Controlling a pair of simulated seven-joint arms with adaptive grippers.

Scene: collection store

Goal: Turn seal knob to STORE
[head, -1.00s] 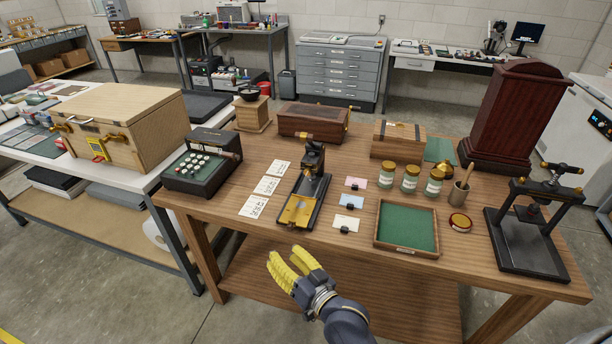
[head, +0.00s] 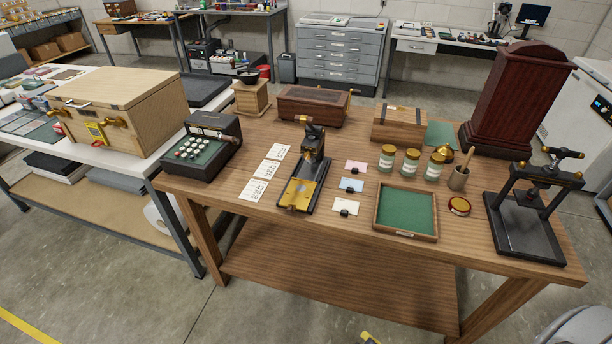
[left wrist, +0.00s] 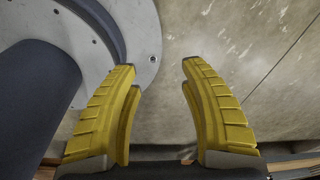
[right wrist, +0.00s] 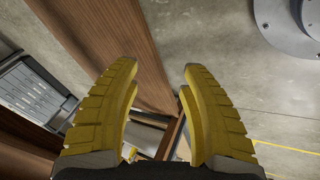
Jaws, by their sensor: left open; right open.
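A pale wooden case (head: 130,120) stands on the white table at the left of the head view. Its front has a yellow plate (head: 96,132) between brass fittings. A knob or STORE mark on it is too small to make out, so I cannot tell the seal knob or its setting. My left gripper (left wrist: 158,70) is open and empty above the floor near a round grey base plate in the left wrist view. My right gripper (right wrist: 158,70) is open and empty beside a wooden table leg in the right wrist view. Only a yellow bit shows at the head view's bottom edge.
The wooden table (head: 330,229) holds a black keypad box (head: 212,128), a black-and-brass press (head: 298,190), a green-lined tray (head: 405,208), several jars, a dark wooden clock-like case (head: 515,98) and a black screw press (head: 525,230).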

